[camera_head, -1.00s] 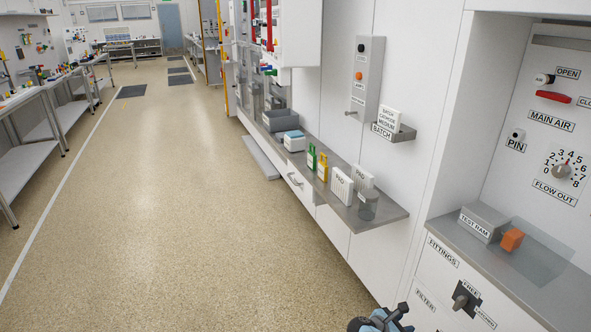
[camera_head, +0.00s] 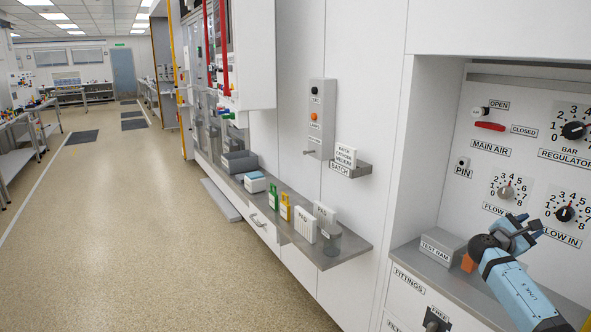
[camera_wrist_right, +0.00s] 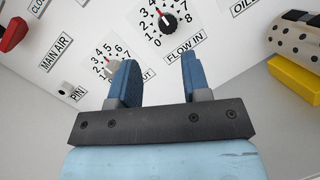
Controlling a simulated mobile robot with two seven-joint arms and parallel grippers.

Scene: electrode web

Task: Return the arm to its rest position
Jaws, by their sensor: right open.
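My right arm (camera_head: 520,290) reaches in from the lower right in the head view. Its right gripper (camera_head: 527,226) is raised in front of the panel, near the FLOW OUT and FLOW IN dials. In the right wrist view the gripper (camera_wrist_right: 160,80) shows two blue fingers spread apart with nothing between them. The FLOW IN dial (camera_wrist_right: 167,22) is seen beyond the fingers. The FLOW OUT dial (camera_wrist_right: 112,68) is partly hidden behind one finger. My left gripper is not in view.
A red MAIN AIR handle (camera_head: 490,126) is on the panel. A shelf (camera_head: 345,255) with pads stands left. The floor (camera_head: 120,250) is clear.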

